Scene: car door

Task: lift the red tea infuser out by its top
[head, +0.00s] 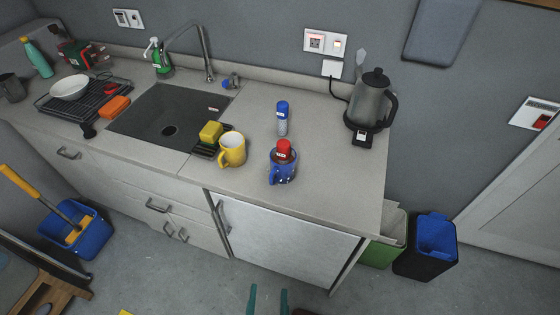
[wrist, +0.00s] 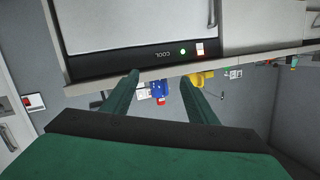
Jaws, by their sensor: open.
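The red tea infuser (head: 284,150) stands in the blue mug (head: 283,173), its red top showing above the rim and its lower part hidden inside. The blue mug is near the counter's front edge. In the wrist view, which is upside down, the blue mug (wrist: 158,88) and the red top (wrist: 160,101) show small and far off, between the fingers. My gripper (head: 268,290) is open and empty at the bottom of the head view, in front of the counter and well apart from the mug; its two green fingers also show in the wrist view (wrist: 160,77).
A yellow mug (head: 233,150) stands left of the blue mug, with a yellow sponge (head: 211,132) behind it. A blue-topped shaker-like item (head: 282,118) stands behind the blue mug. A kettle (head: 371,98) is at back right. The counter right of the blue mug is clear.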

